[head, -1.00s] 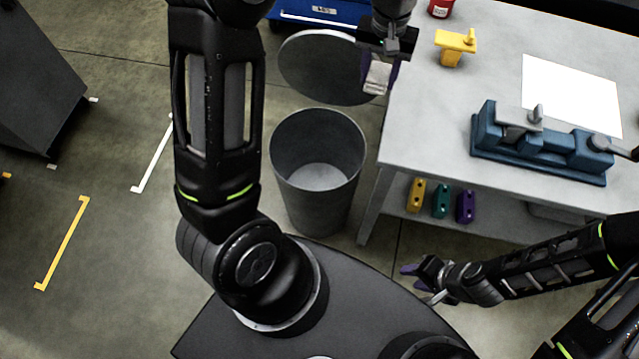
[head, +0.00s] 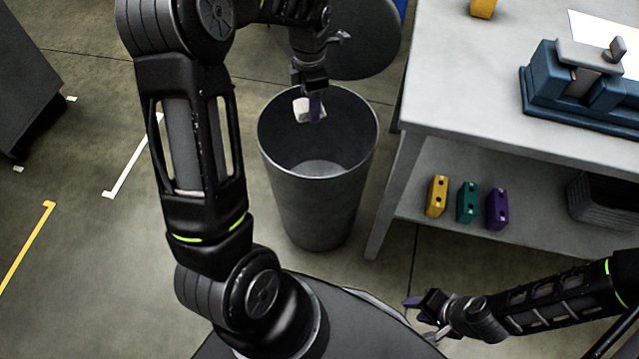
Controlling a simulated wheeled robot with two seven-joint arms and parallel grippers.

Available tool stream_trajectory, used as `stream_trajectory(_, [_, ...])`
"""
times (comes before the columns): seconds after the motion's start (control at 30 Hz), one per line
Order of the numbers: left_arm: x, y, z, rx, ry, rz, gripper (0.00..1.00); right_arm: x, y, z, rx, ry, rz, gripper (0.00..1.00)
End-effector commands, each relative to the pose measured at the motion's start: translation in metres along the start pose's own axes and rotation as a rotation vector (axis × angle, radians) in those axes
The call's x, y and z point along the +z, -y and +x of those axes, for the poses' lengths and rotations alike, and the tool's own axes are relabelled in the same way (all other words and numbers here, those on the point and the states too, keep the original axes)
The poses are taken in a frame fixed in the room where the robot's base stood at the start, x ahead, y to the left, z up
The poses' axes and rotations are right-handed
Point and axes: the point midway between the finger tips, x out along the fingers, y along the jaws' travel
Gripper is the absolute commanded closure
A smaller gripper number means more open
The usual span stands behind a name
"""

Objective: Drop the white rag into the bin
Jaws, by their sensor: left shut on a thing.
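The white rag (head: 302,110) is a small pale bundle in my left gripper (head: 315,108), which is shut on it. In the head view the gripper and rag hang over the opening of the grey bin (head: 318,205), near its far rim. The bin is round, open-topped and stands on the floor; the bottom I can see looks empty. I cannot tell exactly how high the rag is above the rim.
A grey table (head: 460,95) stands right of the bin, with a blue fixture (head: 585,95) on top. Its lower shelf holds yellow (head: 437,196), green (head: 467,202) and purple (head: 497,209) blocks. A round dark lid-like disc (head: 360,45) is behind the bin.

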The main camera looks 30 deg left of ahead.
Motion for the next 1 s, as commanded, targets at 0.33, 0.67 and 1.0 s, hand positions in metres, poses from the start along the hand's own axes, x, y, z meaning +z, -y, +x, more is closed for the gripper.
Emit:
stream_trajectory(0.33, [0.000,0.000,0.002,0.000,-0.001,0.002,0.95,0.000,0.000,0.001,0.000,0.000,0.000,0.64])
stream_trajectory(0.67, [-0.001,0.000,0.034,-0.001,-0.002,0.004,0.95,0.000,-0.010,0.026,0.000,0.000,0.002,0.64])
stream_trajectory(1.0, [0.000,0.000,0.059,0.000,0.000,0.004,0.95,-0.002,-0.018,0.043,0.002,-0.004,0.006,0.64])
